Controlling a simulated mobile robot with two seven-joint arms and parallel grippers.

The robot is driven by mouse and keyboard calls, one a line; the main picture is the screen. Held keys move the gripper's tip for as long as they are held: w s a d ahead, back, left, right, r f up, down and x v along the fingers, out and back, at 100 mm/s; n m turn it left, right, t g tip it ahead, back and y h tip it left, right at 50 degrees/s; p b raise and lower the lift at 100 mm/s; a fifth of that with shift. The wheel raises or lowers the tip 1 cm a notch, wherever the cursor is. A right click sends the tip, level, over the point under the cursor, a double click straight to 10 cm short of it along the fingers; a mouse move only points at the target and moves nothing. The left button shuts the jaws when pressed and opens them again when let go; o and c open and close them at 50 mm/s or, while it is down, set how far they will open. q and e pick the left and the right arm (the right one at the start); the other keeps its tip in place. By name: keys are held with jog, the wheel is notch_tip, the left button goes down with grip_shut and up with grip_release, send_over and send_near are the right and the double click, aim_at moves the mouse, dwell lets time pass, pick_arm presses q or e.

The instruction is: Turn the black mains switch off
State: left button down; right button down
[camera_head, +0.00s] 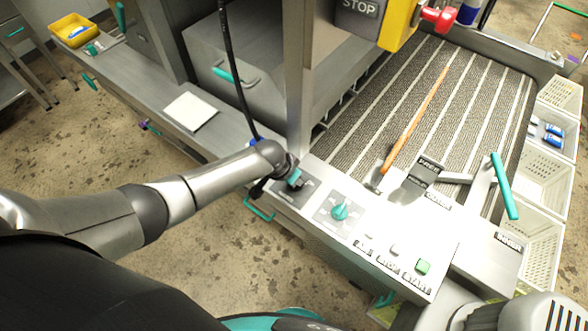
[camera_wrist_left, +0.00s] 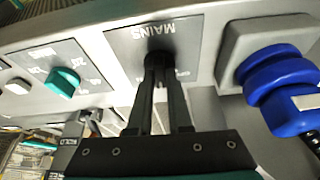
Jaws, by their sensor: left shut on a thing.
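The black mains switch (camera_wrist_left: 157,62) is a round knob on a dark plate (camera_wrist_left: 128,50) lettered MAINS, which is upside down in the left wrist view. My left gripper (camera_wrist_left: 159,74) is shut on the switch, with its two black fingers on either side of the knob. In the head view my left gripper (camera_head: 290,182) reaches down onto the front control panel and hides the switch. Part of the dark mains plate (camera_head: 318,187) shows beside it. My right gripper is not in view.
A teal selector knob (camera_head: 341,211) sits just right of the mains plate. A green START button (camera_head: 423,266) lies further right. A blue plug (camera_wrist_left: 285,92) is close on the other side, its black cable (camera_head: 236,70) rising. A teal-handled lever (camera_head: 504,186) stands at the right.

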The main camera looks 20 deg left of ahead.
pick_arm(q)
jog(key=n+p, duration=0.1)
jog(key=n+y+p, duration=0.1)
jog(key=n, duration=0.1)
jog(key=shift+s+d+r, duration=0.1)
jog(key=shift+d+r, duration=0.05)
jog(key=shift+d, duration=0.1)
jog(key=shift+n+y, duration=0.4)
jog(key=shift+n, duration=0.5)
jog(key=shift+n+y+p, duration=0.35)
jog(key=shift+n+y, duration=0.05)
jog(key=shift+n, duration=0.8)
jog(key=shift+n+y, duration=0.5)
jog(key=shift+n, duration=0.8)
jog(key=c, duration=0.8)
grip_release()
jog(key=shift+c, duration=0.2)
